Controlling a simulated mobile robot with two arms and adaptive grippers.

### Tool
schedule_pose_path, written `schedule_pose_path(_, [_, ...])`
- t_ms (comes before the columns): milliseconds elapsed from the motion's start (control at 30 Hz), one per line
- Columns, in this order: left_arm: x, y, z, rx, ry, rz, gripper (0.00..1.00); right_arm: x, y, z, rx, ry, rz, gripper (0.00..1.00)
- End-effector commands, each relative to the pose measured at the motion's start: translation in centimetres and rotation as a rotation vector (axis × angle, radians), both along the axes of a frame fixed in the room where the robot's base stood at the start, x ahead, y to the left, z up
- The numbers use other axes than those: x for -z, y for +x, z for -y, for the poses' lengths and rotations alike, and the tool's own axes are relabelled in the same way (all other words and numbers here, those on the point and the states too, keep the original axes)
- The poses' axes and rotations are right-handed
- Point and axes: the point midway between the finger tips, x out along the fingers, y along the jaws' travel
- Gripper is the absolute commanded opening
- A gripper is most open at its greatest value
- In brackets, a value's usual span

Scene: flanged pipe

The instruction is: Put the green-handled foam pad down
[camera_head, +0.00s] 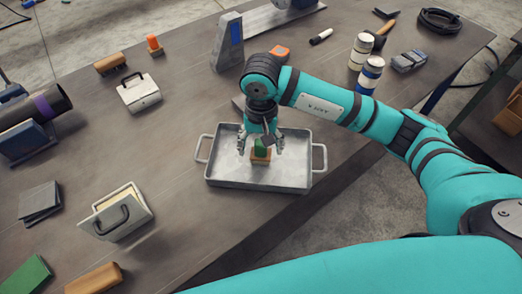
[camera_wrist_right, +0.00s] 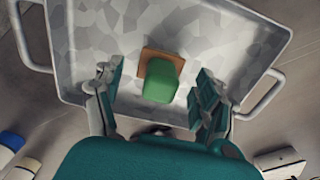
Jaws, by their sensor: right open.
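The green-handled foam pad (camera_head: 260,155) stands in the metal tray (camera_head: 225,174), its tan base down and its green handle up. In the right wrist view the green handle (camera_wrist_right: 161,81) covers most of the tan base. My right gripper (camera_head: 262,146) is over the tray with its fingers apart on either side of the pad. In the right wrist view there is a gap between the handle and each finger of the gripper (camera_wrist_right: 158,95). My left gripper is not in view.
The tray has a handle at each end and sits near the table's (camera_head: 170,140) front edge. A grey box with a handle (camera_head: 138,92) and an open box (camera_head: 116,211) stand to the left. Striped cans (camera_head: 369,76) stand at the right. Bare table lies left of the tray.

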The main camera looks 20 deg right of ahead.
Motion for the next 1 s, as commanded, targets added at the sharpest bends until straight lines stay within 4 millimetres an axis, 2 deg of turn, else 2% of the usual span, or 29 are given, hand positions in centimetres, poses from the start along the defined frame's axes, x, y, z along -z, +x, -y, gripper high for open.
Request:
schedule_pose_path(200, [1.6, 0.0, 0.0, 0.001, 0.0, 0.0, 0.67, -4.7, 0.1, 0.0, -0.001, -0.001, 0.007, 0.73])
schedule_pose_path(433, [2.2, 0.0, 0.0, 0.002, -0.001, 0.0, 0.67, -8.3, 0.1, 0.0, 0.001, 0.001, 0.004, 0.73])
schedule_pose_path(600, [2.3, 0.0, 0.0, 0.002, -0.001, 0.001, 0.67, -9.2, 0.0, -0.1, 0.0, 0.001, 0.0, 0.73])
schedule_pose_path(1000, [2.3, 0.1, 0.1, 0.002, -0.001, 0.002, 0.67, -9.2, 0.0, -0.1, 0.0, 0.001, 0.0, 0.73])
